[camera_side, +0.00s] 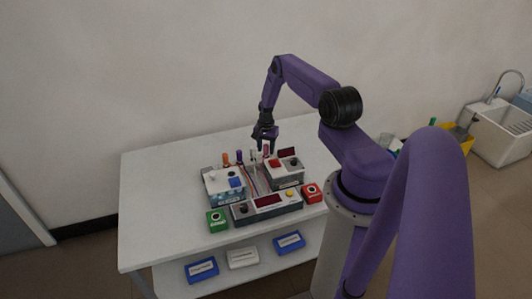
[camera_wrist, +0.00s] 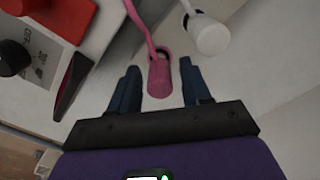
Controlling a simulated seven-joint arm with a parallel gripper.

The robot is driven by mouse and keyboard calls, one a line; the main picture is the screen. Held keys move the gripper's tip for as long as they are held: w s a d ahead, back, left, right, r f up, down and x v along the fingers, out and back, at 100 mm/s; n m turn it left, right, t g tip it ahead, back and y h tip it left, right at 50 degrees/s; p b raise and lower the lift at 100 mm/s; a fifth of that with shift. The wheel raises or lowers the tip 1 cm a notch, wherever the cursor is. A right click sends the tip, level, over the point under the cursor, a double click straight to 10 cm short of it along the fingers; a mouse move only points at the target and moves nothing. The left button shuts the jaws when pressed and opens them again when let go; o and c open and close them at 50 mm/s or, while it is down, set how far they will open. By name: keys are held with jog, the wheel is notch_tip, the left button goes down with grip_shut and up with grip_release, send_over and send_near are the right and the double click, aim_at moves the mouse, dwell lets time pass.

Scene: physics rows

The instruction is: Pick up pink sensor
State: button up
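The pink sensor (camera_wrist: 159,78) is a short rounded cylinder with a pink cable, in the middle of the wrist view. In the side view the pink sensor (camera_side: 266,149) is small, just under my gripper. My gripper (camera_wrist: 160,83) is open, with one dark blue finger on each side of the pink sensor and visible gaps between. The fingers do not appear to touch it. In the side view my gripper (camera_side: 263,145) points down over the far part of the table. I cannot tell the exact height of the fingertips along the sensor.
A white sensor (camera_wrist: 212,36) with a cable sits close to the right. A box with a red button (camera_wrist: 58,14) is at upper left. Orange (camera_side: 226,159) and purple (camera_side: 239,157) sensors stand left of my gripper. A display box (camera_side: 266,206) is at the front; the table's left side is bare.

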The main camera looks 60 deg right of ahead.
grip_shut()
jog(key=shift+r, duration=0.1)
jog(key=shift+r, duration=0.4)
notch_tip(320, 180, up, 2)
jog(key=shift+s+a+r, duration=0.1)
jog(key=shift+r, duration=0.15)
jog(key=s+a+r, duration=0.9)
jog(key=s, duration=0.1)
jog(key=shift+a+r, duration=0.25)
jog(key=shift+a, duration=0.05)
